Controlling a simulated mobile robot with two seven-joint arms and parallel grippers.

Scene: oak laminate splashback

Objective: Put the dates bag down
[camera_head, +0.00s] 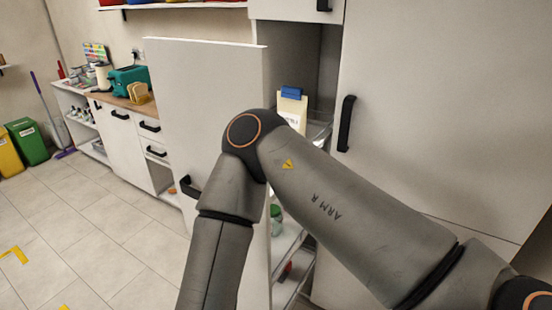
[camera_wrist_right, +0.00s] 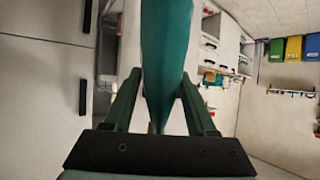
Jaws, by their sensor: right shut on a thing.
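In the right wrist view, my right gripper (camera_wrist_right: 160,84) is shut on a smooth dark teal thing, which looks like the dates bag (camera_wrist_right: 167,40). It is seen nearly edge-on, reaches past the fingertips and tapers toward the palm; no label shows. The head view shows my right arm bent across the middle, with its forearm running down out of the picture. The gripper and the held bag are not seen there. My left gripper is in neither view.
A tall pull-out cupboard stands open behind my arm, its white front panel (camera_head: 205,110) toward the left. A cream packet with a blue clip (camera_head: 291,108) stands inside, with a green-lidded jar (camera_head: 276,218) lower down.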

